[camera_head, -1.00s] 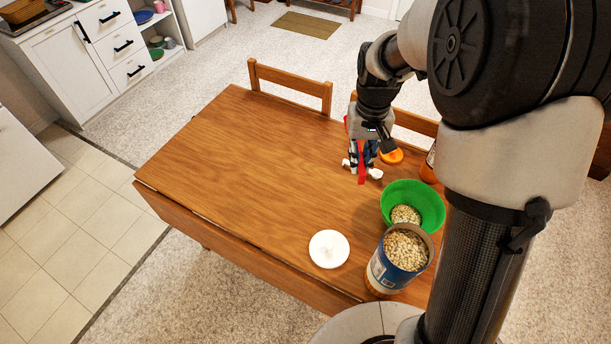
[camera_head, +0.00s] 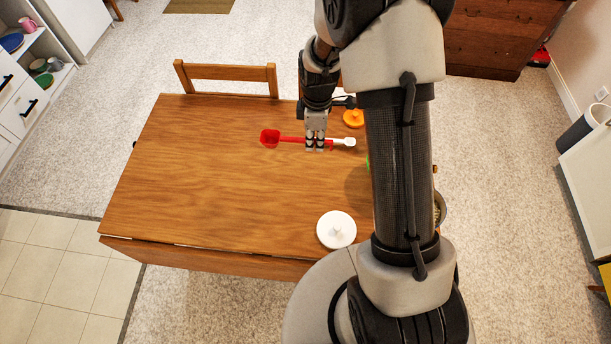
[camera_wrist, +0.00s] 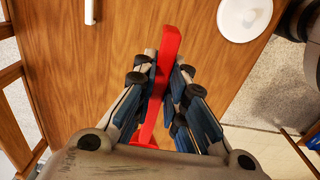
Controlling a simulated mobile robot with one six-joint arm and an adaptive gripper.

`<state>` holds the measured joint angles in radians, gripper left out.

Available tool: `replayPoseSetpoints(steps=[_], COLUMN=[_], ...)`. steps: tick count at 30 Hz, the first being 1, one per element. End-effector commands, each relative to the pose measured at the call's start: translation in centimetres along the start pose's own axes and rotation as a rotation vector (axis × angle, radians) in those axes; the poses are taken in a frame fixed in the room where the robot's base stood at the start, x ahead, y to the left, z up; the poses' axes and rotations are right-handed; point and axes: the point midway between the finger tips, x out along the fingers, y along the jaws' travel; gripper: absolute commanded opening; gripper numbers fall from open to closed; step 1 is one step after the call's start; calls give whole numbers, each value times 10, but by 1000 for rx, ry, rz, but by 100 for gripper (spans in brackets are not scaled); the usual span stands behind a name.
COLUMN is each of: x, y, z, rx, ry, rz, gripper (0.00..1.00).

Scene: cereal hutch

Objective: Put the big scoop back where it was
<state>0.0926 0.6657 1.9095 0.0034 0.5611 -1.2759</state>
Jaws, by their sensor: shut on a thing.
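The big scoop is red, with its bowl (camera_head: 270,138) to the left of my gripper (camera_head: 315,147) in the head view. Its handle runs sideways between my fingers, over the far part of the table. In the wrist view the red handle (camera_wrist: 168,50) lies between my two fingers (camera_wrist: 164,88), which are shut on it. The scoop's bowl is mostly hidden there behind the gripper body. A small white scoop (camera_head: 347,141) shows just right of the red handle. Its white handle appears to be the white piece (camera_wrist: 90,12) in the wrist view.
A white lid (camera_head: 337,229) lies near the table's front edge, and an orange lid (camera_head: 353,118) lies at the back. A green bowl (camera_head: 367,163) and a container (camera_head: 439,208) are mostly hidden behind my arm. The left part of the wooden table (camera_head: 190,180) is clear.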

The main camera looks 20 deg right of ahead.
Motion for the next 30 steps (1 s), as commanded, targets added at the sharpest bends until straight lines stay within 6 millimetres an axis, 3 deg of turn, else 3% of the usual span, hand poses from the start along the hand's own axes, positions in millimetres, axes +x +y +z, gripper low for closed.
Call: replayPoseSetpoints(steps=[3, 12, 16, 23, 30], x=[35, 114, 135, 150, 185], y=[-2, -2, -2, -1, -2], z=[1, 1, 0, 0, 1], rx=[0, 2, 2, 2, 2], ry=[-2, -1, -1, 0, -1], rz=[-6, -4, -2, -1, -2], gripper=[0, 0, 0, 0, 0])
